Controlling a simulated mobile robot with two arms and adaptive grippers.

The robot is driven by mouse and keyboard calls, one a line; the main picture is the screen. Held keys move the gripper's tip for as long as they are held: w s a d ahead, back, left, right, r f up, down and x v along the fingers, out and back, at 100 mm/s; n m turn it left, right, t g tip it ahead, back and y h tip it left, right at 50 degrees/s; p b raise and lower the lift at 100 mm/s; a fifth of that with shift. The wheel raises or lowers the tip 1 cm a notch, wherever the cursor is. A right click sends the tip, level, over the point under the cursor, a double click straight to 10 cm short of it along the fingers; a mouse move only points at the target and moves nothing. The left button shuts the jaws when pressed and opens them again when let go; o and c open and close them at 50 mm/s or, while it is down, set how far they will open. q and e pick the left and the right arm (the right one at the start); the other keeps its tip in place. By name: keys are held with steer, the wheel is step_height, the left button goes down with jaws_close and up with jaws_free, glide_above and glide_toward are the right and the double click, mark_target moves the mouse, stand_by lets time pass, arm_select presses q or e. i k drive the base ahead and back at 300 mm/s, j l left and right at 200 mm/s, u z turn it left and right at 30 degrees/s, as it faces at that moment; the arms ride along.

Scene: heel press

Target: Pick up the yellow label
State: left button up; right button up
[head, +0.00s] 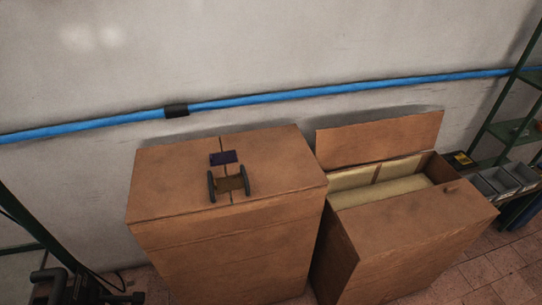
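I cannot make out a separate yellow label for certain. A small black and yellow item (460,159) lies at the right, by the grey bins, and is too small to identify. Pale yellow sheets or padding (378,195) lie inside the open cardboard box. On the closed cardboard box (285,160) sit a small dark blue block (223,157) and a brown piece between two upright black ends (229,184). Neither of my grippers can be made out in this view.
The open cardboard box (425,222) stands right of the closed one, its back flap raised. Grey bins (500,180) and a green rack (505,110) are at the right. Dark equipment with cables (75,288) is at lower left. A blue pipe (260,98) crosses the wall.

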mark_target(462, 158)
steer(key=i+l, duration=0.1)
steer(key=l, duration=0.65)
steer(key=i+l+z, duration=0.1)
steer(key=l, duration=0.6)
steer(key=i+l, duration=0.1)
steer(key=l, duration=0.65)
steer(key=i+l+z, duration=0.1)
steer(key=l, duration=0.6)
steer(key=i+l, duration=0.2)
steer(key=l, duration=0.5)
steer(key=i+l, duration=0.15)
steer(key=l, duration=0.6)
steer(key=i+l+z, duration=0.1)
steer(key=l, duration=0.6)
steer(key=i+l, duration=0.2)
steer(key=l, duration=0.5)
steer(key=z, duration=0.05)
